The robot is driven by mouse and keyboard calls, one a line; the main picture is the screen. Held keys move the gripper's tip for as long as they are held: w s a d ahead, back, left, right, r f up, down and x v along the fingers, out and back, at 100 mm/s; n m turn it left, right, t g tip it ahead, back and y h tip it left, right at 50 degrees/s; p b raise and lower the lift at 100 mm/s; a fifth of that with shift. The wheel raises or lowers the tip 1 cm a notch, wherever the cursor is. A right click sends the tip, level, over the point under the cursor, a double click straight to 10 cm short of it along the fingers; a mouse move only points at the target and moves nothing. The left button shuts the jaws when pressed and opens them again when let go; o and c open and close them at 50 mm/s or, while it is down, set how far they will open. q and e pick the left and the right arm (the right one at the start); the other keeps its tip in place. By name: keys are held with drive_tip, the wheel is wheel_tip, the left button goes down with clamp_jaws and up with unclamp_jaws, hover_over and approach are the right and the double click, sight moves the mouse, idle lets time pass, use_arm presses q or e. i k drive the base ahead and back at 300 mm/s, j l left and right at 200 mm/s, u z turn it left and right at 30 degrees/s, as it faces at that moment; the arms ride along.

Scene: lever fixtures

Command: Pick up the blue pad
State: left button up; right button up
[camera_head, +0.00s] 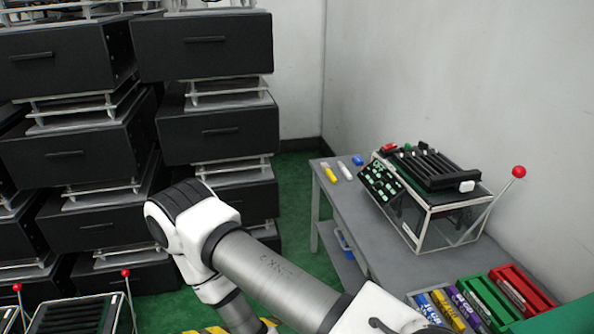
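A small blue block (358,160), which may be the blue pad, lies on the far left part of the grey table (330,200). It is next to a white marker-like piece (345,172) and a yellow one (330,175). It is too small for me to make out its shape well. Neither of my grippers shows in the view. One of my arms crosses the lower middle, bent at the elbow, and its gripper end is out of sight.
A glass-sided box fixture (440,225) with a red-knobbed lever (519,172) stands on the table. Red (527,290) and green (488,300) trays sit at the near end. Black drawer units (205,45) stack at left. Green floor (298,200) is clear between.

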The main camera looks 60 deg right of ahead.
sight(358, 161)
drive_tip(key=i+l+z, duration=0.2)
drive_tip(key=z, duration=0.2)
drive_tip(key=i+l+z, duration=0.15)
drive_tip(key=z, duration=0.2)
drive_tip(key=i+z, duration=0.4)
drive_tip(key=k, duration=0.1)
